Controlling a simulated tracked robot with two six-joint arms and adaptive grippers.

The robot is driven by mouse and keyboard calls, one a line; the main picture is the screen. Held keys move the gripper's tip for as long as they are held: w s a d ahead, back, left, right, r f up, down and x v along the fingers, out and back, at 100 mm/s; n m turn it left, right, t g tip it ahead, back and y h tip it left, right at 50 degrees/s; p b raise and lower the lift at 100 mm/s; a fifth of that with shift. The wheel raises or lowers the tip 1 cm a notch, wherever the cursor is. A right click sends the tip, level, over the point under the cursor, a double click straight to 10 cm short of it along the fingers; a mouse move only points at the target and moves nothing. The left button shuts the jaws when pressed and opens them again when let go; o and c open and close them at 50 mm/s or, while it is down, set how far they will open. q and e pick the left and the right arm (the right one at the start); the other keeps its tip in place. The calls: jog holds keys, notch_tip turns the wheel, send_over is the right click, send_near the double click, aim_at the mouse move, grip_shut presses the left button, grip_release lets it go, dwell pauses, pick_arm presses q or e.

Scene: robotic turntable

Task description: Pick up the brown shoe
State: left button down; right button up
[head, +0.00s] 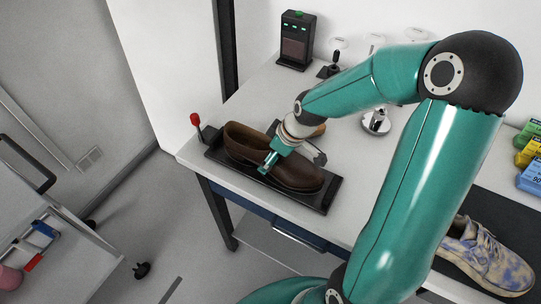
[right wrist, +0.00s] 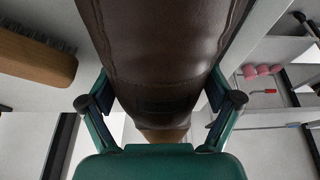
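The brown shoe (head: 292,172) is at the black tray (head: 333,192) on the white table, its toe pointing to the lower right. I cannot tell whether it is clear of the tray. My right gripper (head: 268,161) reaches over its middle from the upper right. In the right wrist view the shoe (right wrist: 160,60) fills the space between the fingers of the gripper (right wrist: 162,95), which appear to press on both sides. The inner faces of the finger pads are partly hidden. My left gripper is not in view.
A wooden brush (right wrist: 35,58) lies beside the shoe. A red-knobbed lever (head: 195,120) stands at the table's left corner. A black device (head: 296,40) stands at the back. A patterned shoe (head: 484,255) and coloured boxes (head: 530,152) are at the right.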

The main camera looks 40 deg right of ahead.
jog(key=shift+s+a, duration=0.1)
jog(key=c, duration=0.7)
